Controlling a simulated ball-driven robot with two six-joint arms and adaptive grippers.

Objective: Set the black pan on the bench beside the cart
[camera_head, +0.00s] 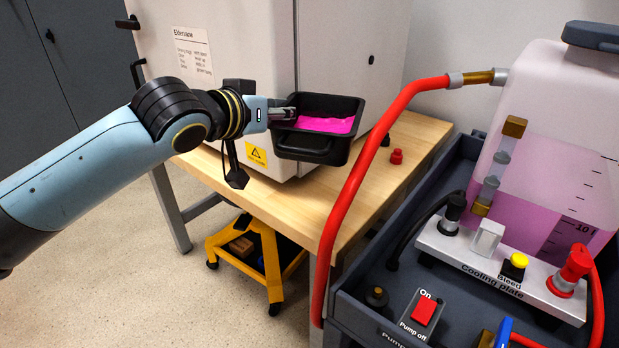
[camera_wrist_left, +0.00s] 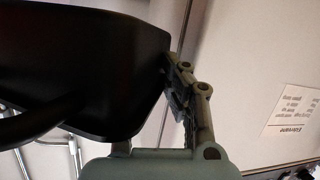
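The black pan (camera_head: 312,148) is in the middle of the head view, over the wooden bench (camera_head: 292,200), with a bright pink content inside. My left gripper (camera_head: 283,113) reaches in from the left and is shut on the pan's left rim. The dark cart (camera_head: 455,178) stands right of the bench. My right gripper is not in view.
A white cabinet (camera_head: 335,50) stands behind the pan. A red hose (camera_head: 350,195) arches between bench and cart. A small red cap (camera_head: 396,157) sits on the bench right of the pan. The bench's front part is clear.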

